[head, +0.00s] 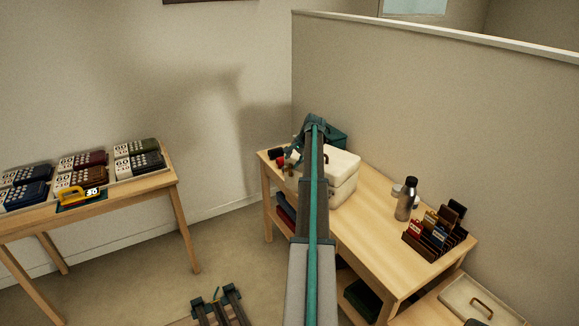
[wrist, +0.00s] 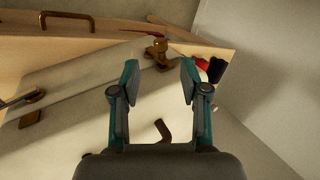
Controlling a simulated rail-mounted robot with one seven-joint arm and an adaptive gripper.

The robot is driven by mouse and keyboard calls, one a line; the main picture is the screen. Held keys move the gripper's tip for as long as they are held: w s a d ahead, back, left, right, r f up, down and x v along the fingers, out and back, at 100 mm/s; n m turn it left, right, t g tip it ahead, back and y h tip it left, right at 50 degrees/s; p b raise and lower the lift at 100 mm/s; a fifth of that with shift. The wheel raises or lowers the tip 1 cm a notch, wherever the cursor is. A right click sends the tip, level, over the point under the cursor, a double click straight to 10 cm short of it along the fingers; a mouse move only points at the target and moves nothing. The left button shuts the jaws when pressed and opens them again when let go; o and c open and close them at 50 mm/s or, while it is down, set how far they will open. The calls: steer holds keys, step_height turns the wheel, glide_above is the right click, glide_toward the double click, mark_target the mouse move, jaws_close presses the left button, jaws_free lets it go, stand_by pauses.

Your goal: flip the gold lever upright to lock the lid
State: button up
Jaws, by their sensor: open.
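A cream case (head: 341,172) stands on the wooden table, its lid looking closed. In the wrist view its pale surface (wrist: 85,125) fills the middle. A small brown-gold fitting (wrist: 157,47) sits on it just beyond my fingertips, and another fitting with a dark bar (wrist: 27,105) is at the left. A curved brown piece (wrist: 163,130) shows between my finger bases, partly hidden by the gripper body. I cannot tell which of these is the lever or whether it is upright. My gripper (wrist: 160,80) is open and empty over the case; it also shows at its left end (head: 294,152).
Red and black items (wrist: 207,68) lie near the table end, right of my fingers. A bottle (head: 407,198) and a card rack (head: 436,236) stand farther right. A grey partition (head: 430,100) runs behind the table.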

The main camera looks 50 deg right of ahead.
steer(key=v, duration=0.6)
steer(key=shift+w, duration=0.1)
stand_by(0.3)
steer(key=s+a+f+n+g+y, duration=0.1)
steer(key=s+a+f+n+g, duration=0.15)
steer(key=a+f, duration=1.05)
steer(key=s+a+f+n+g, duration=0.15)
steer(key=a+f+n, duration=0.25)
steer(key=a+f, duration=0.9)
steer(key=s+a+f+n+g+y, duration=0.15)
steer(key=a+f+n, duration=0.25)
steer(key=a+f, duration=0.9)
steer(key=s+a+f+n+g, duration=0.1)
steer(key=s+a+f+n, duration=0.1)
steer(key=s+a, duration=0.6)
steer(key=s+a+f+n+g, duration=0.2)
steer(key=s+a+f, duration=0.1)
steer(key=a, duration=1)
steer(key=s+a+f+n+g+h, duration=0.1)
steer(key=s+a+f+n+g, duration=0.1)
steer(key=s+a, duration=0.5)
steer(key=s+a+f+n+g+h, duration=0.1)
steer(key=s+a+f+n+g, duration=0.1)
steer(key=s+a, duration=0.6)
steer(key=s, duration=0.5)
steer(key=shift+s+f+n, duration=0.25)
steer(key=shift+s+n, duration=0.05)
steer(key=shift+n, duration=0.05)
